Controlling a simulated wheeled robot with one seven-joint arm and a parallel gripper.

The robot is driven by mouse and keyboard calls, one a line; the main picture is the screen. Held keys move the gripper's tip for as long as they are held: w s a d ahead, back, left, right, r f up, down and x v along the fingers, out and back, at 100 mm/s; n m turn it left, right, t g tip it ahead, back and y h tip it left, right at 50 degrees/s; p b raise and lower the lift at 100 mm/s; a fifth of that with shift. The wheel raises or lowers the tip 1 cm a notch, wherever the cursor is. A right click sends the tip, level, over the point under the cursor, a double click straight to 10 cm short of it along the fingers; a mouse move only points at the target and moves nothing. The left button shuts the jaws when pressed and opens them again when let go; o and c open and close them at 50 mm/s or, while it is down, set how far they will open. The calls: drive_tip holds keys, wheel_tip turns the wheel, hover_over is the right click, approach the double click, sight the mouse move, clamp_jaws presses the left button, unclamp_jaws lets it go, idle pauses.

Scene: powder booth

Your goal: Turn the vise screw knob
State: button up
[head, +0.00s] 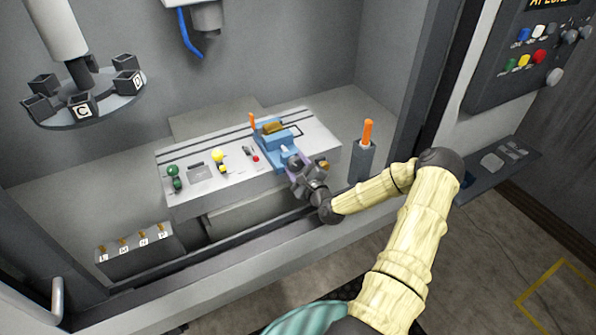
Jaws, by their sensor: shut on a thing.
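The blue vise (274,133) sits on the right part of the light grey worktable, with a brown-gold block (272,127) at its top between the jaws. My gripper (292,160) reaches in from the front right and is shut at the near end of the vise, where the screw is. The screw knob is mostly hidden by my fingers, so its turn angle cannot be told.
An orange-handled tool (367,133) stands in a grey holder right of my gripper. Green (173,171) and yellow (217,156) knobs stand on the table's left. A lettered carousel (85,108) hangs at upper left. The booth's front sill (250,250) runs below my arm.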

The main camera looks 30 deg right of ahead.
drive_tip(key=n+b, duration=0.2)
drive_tip(key=n, duration=0.1)
drive_tip(key=n+b, duration=0.2)
drive_tip(key=n, duration=0.1)
drive_tip(key=shift+f+n, duration=0.2)
drive_tip(key=shift+n, duration=0.1)
drive_tip(key=n+b, duration=0.2)
drive_tip(key=n, duration=0.1)
drive_tip(key=shift+n+b, duration=0.3)
drive_tip(key=shift+b, duration=0.1)
drive_tip(key=n+b, duration=0.4)
drive_tip(key=n, duration=0.1)
drive_tip(key=shift+r+n+b, duration=0.15)
drive_tip(key=shift+n+b, duration=1.3)
drive_tip(key=shift+n, duration=0.15)
drive_tip(key=o, duration=1)
